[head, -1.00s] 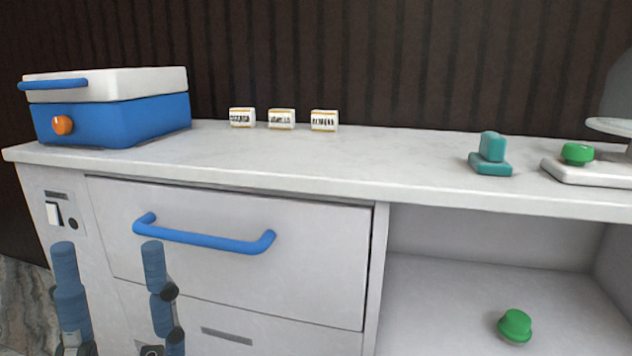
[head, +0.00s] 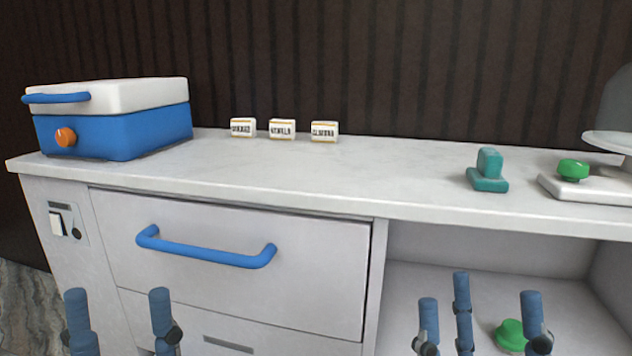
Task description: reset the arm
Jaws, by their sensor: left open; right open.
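My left gripper (head: 119,312) rises from the bottom left, in front of the cabinet. Its blue fingers stand wide apart with nothing between them, so it is open and empty. My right gripper (head: 476,308) shows at the bottom right with its blue fingers spread, open and empty. It is in front of the open shelf and partly in line with a green knob-like object (head: 509,335) there. The lower parts of both grippers are cut off by the picture's edge.
A blue drawer handle (head: 205,250) juts from the closed drawer. On the white counter (head: 380,172) are a blue and white box (head: 112,130), three small labelled blocks (head: 282,129), a teal block (head: 488,172) and a white base with a green knob (head: 573,169). The counter's middle is clear.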

